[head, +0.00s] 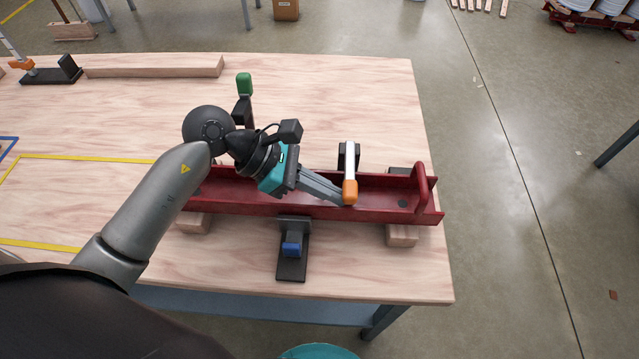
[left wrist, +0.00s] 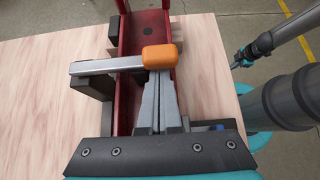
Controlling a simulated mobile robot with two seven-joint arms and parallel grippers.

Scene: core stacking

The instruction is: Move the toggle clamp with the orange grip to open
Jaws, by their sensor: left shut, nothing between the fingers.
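The toggle clamp with the orange grip (head: 350,192) stands at the far side of the red channel (head: 385,207). Its light metal lever reaches across the channel and lies low, roughly level; the lever also shows in the left wrist view (left wrist: 105,66), ending in the orange grip (left wrist: 160,57). My left gripper (head: 344,200) is shut and empty, with its fingertips at the orange grip. In the left wrist view the fingertips (left wrist: 160,78) run up to the grip's near side; whether they touch cannot be told. Part of my right arm appears in the left wrist view, its fingers unclear (left wrist: 237,64).
A green-grip clamp (head: 244,85) stands upright behind my left wrist. A blue-grip clamp (head: 291,249) sits at the channel's near side. Wooden blocks (head: 402,236) support the channel. Another clamp with orange (head: 22,64) is far left. The table's right edge is close.

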